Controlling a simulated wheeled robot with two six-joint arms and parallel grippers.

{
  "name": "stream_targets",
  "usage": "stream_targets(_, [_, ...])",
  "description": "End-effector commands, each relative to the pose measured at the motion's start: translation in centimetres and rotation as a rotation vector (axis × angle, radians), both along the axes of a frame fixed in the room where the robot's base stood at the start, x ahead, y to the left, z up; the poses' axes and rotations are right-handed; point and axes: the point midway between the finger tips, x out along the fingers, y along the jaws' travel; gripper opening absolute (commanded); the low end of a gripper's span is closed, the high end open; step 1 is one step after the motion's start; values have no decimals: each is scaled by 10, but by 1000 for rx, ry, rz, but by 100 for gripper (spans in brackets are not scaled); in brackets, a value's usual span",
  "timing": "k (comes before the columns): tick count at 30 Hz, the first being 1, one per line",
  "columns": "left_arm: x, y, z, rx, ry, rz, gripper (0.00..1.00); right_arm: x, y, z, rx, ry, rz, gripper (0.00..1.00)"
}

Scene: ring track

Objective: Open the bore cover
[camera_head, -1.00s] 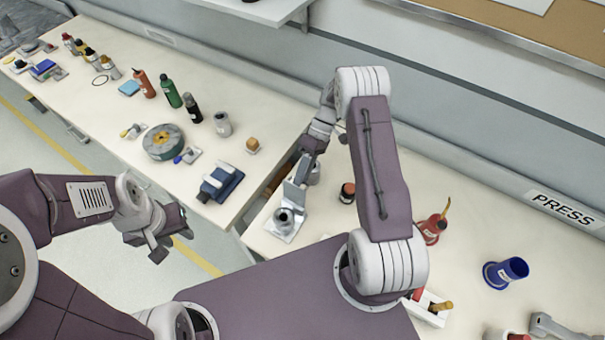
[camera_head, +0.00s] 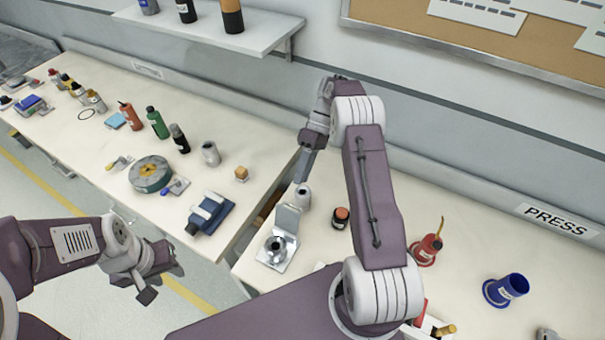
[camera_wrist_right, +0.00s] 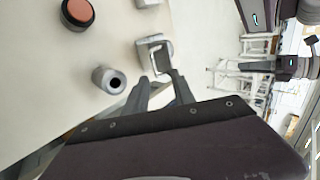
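The bore fixture, a bright metal plate with a round bore (camera_head: 277,246), lies on the near left part of the right-hand table. Its grey flat cover (camera_head: 288,218) stands up at the plate's back edge, and the bore is uncovered. My right gripper (camera_head: 303,176) is above and behind the cover, apart from it. In the right wrist view its two fingers (camera_wrist_right: 158,82) are spread with nothing between them, and the fixture (camera_wrist_right: 154,42) shows beyond the tips. My left gripper (camera_head: 158,272) is open and empty over the floor at the left.
A grey can (camera_head: 302,196) stands close behind the cover; it also shows in the wrist view (camera_wrist_right: 108,80). An orange-topped black jar (camera_head: 340,217) is to the right. A gap separates the tables. A blue device (camera_head: 210,213) sits on the left table.

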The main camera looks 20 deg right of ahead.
Motion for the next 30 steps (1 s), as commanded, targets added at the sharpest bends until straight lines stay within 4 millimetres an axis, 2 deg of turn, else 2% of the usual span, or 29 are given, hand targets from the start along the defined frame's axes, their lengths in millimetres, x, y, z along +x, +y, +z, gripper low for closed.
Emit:
stream_targets(2, [0, 0, 0, 0, 0, 0, 36, 0, 0, 0, 0, 0, 0, 28])
stream_targets(5, [0, 0, 0, 0, 0, 0, 36, 2, 0, -1, -27, 21, -42, 0])
stream_targets(8, [0, 0, 0, 0, 0, 0, 36, 21, -8, -24, -181, 56, -270, 0])
stream_targets(9, [0, 0, 0, 0, 0, 0, 36, 27, -13, -41, -268, 88, -415, 0])
stream_targets(11, [0, 0, 7, 0, 0, 0, 36, 35, -20, -56, -398, 127, -654, 0])
stream_targets(14, [0, 0, 36, 0, 0, 0, 36, 41, -23, -51, -567, 155, -1024, 0])
stream_targets(16, [0, 0, 60, 0, 0, 0, 36, 37, -18, -33, -631, 140, -1205, 0])
stream_targets(18, [0, 0, 79, 0, -1, 0, 36, 27, -7, -9, -653, 110, -1233, 0])
stream_targets(20, [0, 0, 88, 0, -1, 0, 36, 20, 4, 6, -655, 103, -1201, 0])
stream_targets(21, [0, 0, 90, 0, -1, 0, 36, 22, 8, 12, -650, 90, -1194, 0])
stream_targets(23, [0, 0, 89, 0, 0, 0, 36, 25, 11, 15, -646, 80, -1189, 0])
stream_targets(30, [0, 0, 88, 0, 0, 0, 36, 24, 13, 1, -647, 84, -1185, 0])
